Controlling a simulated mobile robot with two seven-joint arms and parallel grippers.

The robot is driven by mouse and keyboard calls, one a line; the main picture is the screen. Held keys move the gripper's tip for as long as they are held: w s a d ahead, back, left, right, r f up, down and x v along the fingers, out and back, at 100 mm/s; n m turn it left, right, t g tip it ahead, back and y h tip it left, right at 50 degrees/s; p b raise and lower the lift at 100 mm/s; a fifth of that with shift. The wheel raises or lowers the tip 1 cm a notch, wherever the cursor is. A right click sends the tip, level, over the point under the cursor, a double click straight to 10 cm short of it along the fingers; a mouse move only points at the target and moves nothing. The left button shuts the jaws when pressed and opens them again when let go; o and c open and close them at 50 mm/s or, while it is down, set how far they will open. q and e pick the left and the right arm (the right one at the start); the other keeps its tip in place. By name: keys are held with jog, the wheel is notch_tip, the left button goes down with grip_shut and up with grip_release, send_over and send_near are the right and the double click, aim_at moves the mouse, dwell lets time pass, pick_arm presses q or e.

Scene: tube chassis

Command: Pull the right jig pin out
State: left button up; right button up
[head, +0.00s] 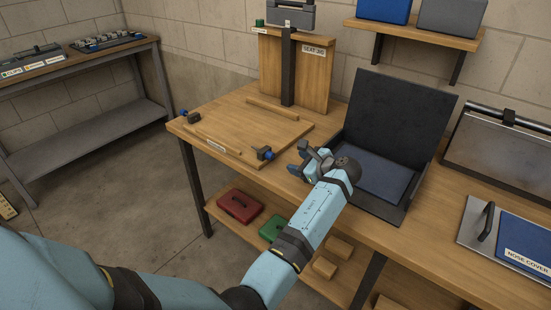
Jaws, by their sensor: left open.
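The right jig pin (269,155) has a blue head and sits in a dark block at the front right corner of the wooden jig board (235,125). A matching left jig pin (184,112) is at the board's left corner. My left gripper (297,158) is open and empty, just to the right of the right jig pin and apart from it. My left arm reaches in from the lower left. My right gripper is not in view.
An open black case (405,120) with a blue pad stands right of my left gripper. An upright wooden panel (315,75) labelled "SEAT JIG" stands behind the board. A red box (240,206) and a green box (272,228) lie on the lower shelf.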

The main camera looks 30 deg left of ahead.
aim_at(273, 157)
pick_arm(q)
jog(key=b+x, duration=0.1)
jog(key=x, duration=0.9)
jog(key=shift+a+f, duration=0.1)
jog(key=shift+a, duration=0.25)
